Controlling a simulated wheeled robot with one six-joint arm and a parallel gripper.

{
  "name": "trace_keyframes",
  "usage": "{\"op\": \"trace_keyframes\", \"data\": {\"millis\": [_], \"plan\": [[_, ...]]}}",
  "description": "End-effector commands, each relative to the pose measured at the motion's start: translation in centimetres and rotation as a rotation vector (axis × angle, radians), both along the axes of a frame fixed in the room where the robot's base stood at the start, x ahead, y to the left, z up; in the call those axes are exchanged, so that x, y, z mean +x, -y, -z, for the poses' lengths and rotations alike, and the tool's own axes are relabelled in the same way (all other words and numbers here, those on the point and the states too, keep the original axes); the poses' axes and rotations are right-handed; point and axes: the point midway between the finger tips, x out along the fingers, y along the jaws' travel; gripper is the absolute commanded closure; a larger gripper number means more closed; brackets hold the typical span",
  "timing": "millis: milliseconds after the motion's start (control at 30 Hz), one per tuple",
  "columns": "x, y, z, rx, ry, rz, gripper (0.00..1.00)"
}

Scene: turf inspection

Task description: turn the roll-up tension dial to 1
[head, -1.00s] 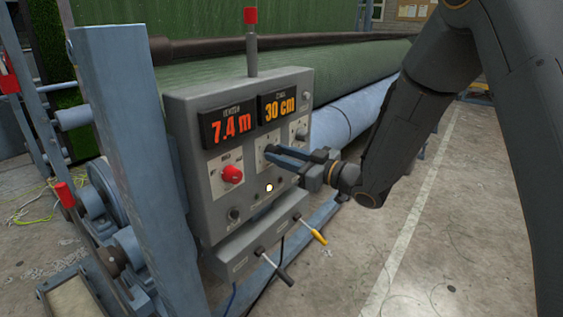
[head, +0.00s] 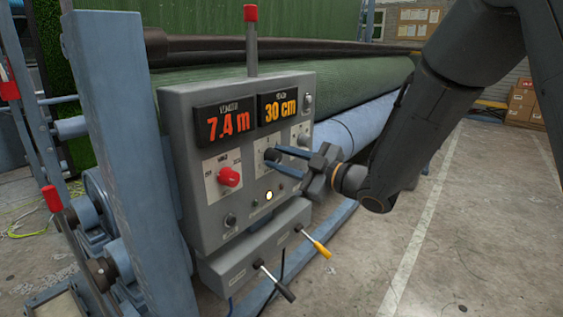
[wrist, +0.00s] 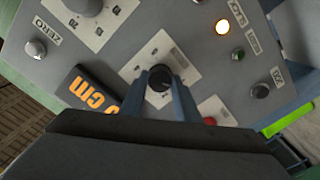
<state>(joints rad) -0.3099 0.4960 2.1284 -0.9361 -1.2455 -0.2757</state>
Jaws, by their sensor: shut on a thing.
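The tension dial (head: 271,156) is a small dark knob on a white plate, under the orange display on the grey control panel (head: 205,235). In the wrist view the dial (wrist: 159,79) sits between the two blue-grey fingertips, with a pale pointer mark on it. My gripper (head: 279,161) reaches in from the right and is shut on the dial. The fingers hide part of the dial and its scale, so I cannot read the number it points to.
A red knob (head: 229,177) sits left of the dial. Displays read 7.4 m (head: 228,124) and 30 cm (head: 279,107). Black (head: 277,283) and yellow-handled (head: 316,244) levers stick out below. A blue post (head: 125,140) stands at left; open floor lies right.

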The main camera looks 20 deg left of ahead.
Motion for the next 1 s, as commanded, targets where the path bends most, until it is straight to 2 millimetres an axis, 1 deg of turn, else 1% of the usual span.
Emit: {"op": "trace_keyframes", "data": {"millis": [333, 367, 400, 467, 767, 867, 1000], "plan": [[-0.1, 0.0, 0.0, -0.001, 0.005, -0.002, 0.93], [-0.1, 0.0, 0.0, -0.001, 0.005, -0.002, 0.69], [-0.1, 0.0, 0.0, -0.001, 0.005, -0.002, 0.63], [-0.1, 0.0, 0.0, -0.001, 0.004, -0.001, 0.53], [0.0, 0.1, 0.0, -0.001, 0.003, 0.000, 0.52], [-0.2, 0.7, 0.0, -0.001, 0.004, 0.001, 0.52], [-1.0, 2.6, 0.0, -0.001, 0.004, 0.002, 0.52]]}}
